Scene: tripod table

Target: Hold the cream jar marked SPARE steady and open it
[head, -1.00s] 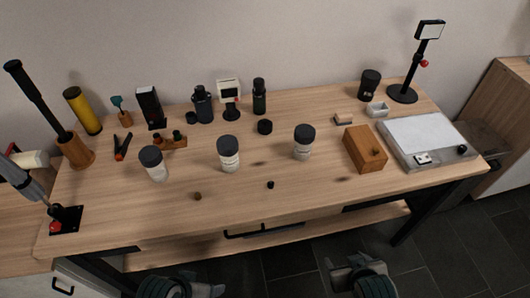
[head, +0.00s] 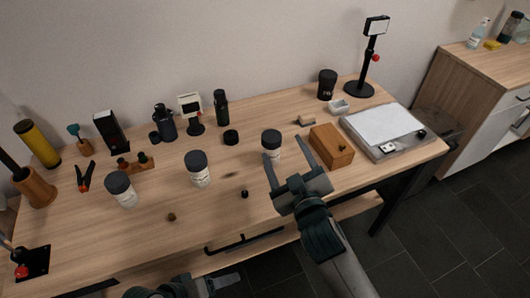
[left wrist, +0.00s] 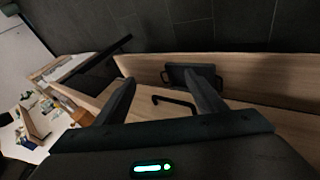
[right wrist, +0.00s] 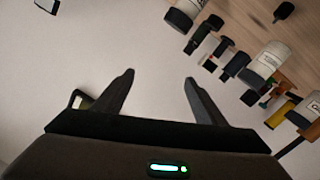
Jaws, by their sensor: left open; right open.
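Three white jars with dark lids stand upright on the table: a left jar (head: 124,194), a middle jar (head: 199,172) and a right jar (head: 272,146). Their labels are too small to read, so I cannot tell which is marked SPARE. My right gripper (head: 287,158) is open and empty; in the head view its fingers overlap the lower part of the right jar, and contact cannot be judged. Jars also show at the upper right of the right wrist view (right wrist: 268,61). My left gripper (left wrist: 160,82) is open and empty, low before the table's front edge.
A wooden box (head: 331,146) and a grey tray-like device (head: 387,132) stand right of the jars. A small dark knob (head: 244,194) and a brown one (head: 171,217) lie near the front. Bottles and a small stand (head: 192,113) line the back. A drawer handle (head: 243,241) juts out in front.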

